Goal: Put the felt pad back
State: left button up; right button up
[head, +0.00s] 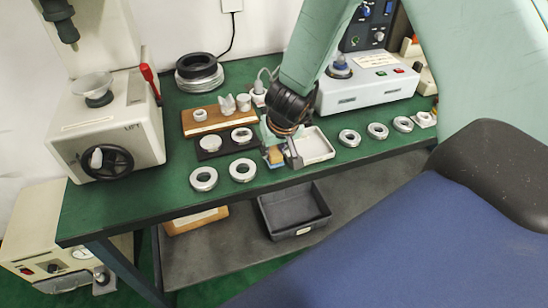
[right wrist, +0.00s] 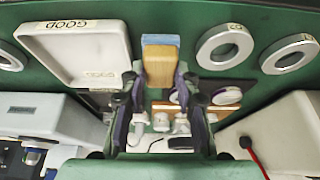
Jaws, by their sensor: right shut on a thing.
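The felt pad (head: 275,156) is a small tan block with a blue face. My right gripper (head: 280,153) is shut on it, above the front part of the green bench, just left of the white tray. In the right wrist view the pad (right wrist: 161,62) sticks out between the two fingertips (right wrist: 160,82), its blue edge at the far end. Whether the pad touches the bench is hard to tell. My left gripper is not in view.
A white tray (head: 318,158) marked GOOD stands beside the gripper. Several metal rings, such as this one (head: 242,171), lie along the bench front. A dark plate (head: 224,148) and a wooden board (head: 190,128) carry parts. A press (head: 140,125) stands left, a white instrument (head: 368,91) behind.

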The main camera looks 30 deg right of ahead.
jog(key=shift+s+d+f+b, duration=0.15)
jog(key=shift+f+b, duration=0.15)
jog(key=shift+f, duration=0.25)
jog(key=shift+s+d+f+b, duration=0.15)
jog(key=shift+f+b, duration=0.1)
jog(key=shift+f, duration=0.25)
jog(key=shift+a+r, duration=0.1)
jog(key=shift+r, duration=0.1)
jog(key=shift+w+a+f, duration=0.15)
jog(key=shift+w, duration=0.05)
jog(key=o, duration=0.6)
jog(key=shift+f, duration=0.1)
jog(key=shift+o, duration=1.1)
jog(key=shift+s, duration=0.1)
